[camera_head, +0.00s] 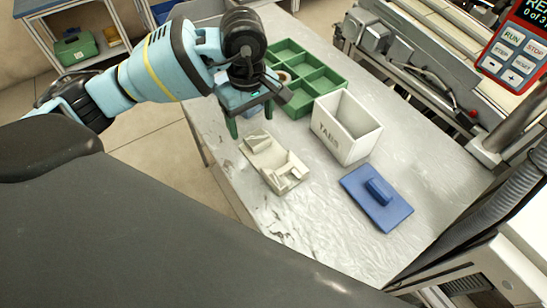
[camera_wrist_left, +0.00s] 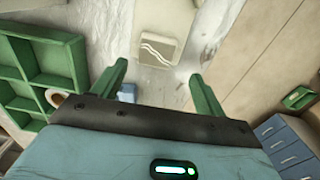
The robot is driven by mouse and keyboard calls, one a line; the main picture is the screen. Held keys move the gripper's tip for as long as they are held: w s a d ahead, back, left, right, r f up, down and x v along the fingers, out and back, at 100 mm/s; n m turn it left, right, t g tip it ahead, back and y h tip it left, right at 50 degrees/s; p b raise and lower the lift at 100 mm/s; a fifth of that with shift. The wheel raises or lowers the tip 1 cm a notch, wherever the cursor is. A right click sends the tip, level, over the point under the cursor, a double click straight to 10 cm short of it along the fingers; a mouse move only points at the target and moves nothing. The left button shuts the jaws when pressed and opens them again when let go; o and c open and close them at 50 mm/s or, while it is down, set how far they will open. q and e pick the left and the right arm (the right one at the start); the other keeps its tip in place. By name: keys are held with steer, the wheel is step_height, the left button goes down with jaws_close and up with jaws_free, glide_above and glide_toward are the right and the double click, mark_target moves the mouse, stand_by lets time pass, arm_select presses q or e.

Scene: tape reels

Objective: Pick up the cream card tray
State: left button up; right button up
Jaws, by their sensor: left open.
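The cream card tray (camera_head: 275,160) lies on the grey metal table near its left edge, with a raised back end and notched walls. My left gripper (camera_head: 250,119) is open above the table, just beyond the tray's far end, its green fingers pointing down. In the left wrist view the tray's pale end (camera_wrist_left: 157,48) shows ahead, lined up between the spread fingertips (camera_wrist_left: 156,69). Nothing is between the fingers, and no contact with the tray shows. My right gripper is not in view.
A white bin marked TABS (camera_head: 348,128) stands right of the tray. A green compartment tray (camera_head: 312,72) is behind, close to my gripper. A blue lid-like block with a handle (camera_head: 376,198) lies at right. The table's front area is clear.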

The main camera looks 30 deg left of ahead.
mark_target(255, 135)
arm_select(q)
steer(key=shift+w+d+f, duration=0.1)
steer(key=shift+w+f, duration=0.05)
steer(key=shift+f, duration=1.15)
steer(key=shift+w+f, duration=0.15)
steer(key=shift+f, duration=1.1)
steer(key=c, duration=1.2)
steer(key=shift+r, duration=0.15)
